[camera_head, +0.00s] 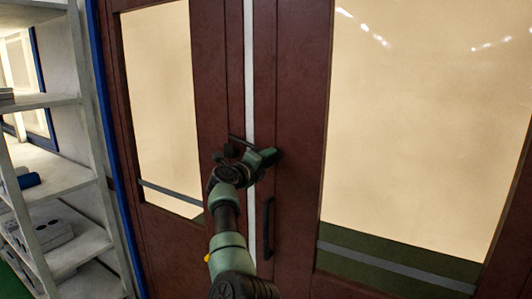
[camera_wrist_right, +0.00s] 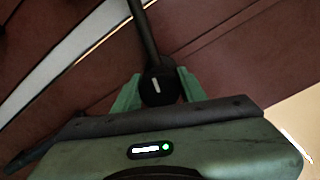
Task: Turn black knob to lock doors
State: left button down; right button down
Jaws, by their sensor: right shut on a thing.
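The closed dark red double doors, a left leaf (camera_head: 221,90) and a right leaf (camera_head: 292,110), have large glass panes and a pale strip between them. My right gripper (camera_head: 246,157) is at the doors near the middle seam. In the right wrist view, the black knob (camera_wrist_right: 159,86) with a white mark sits between the green fingers of my right gripper (camera_wrist_right: 158,92), which are shut on it. A black bar runs up from the knob. In the head view my gripper and wrist largely hide the knob. My left gripper is not in view.
A black vertical door handle (camera_head: 268,228) is below and right of my right gripper. A white shelf unit (camera_head: 62,181) with a blue item (camera_head: 28,181) and grey boxes stands at the left, beside a blue post (camera_head: 112,150).

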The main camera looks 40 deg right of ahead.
jog(key=shift+s+d+r+n+p, duration=0.1)
jog(key=shift+d+r+n+p, duration=0.05)
jog(key=shift+n+p, duration=1.15)
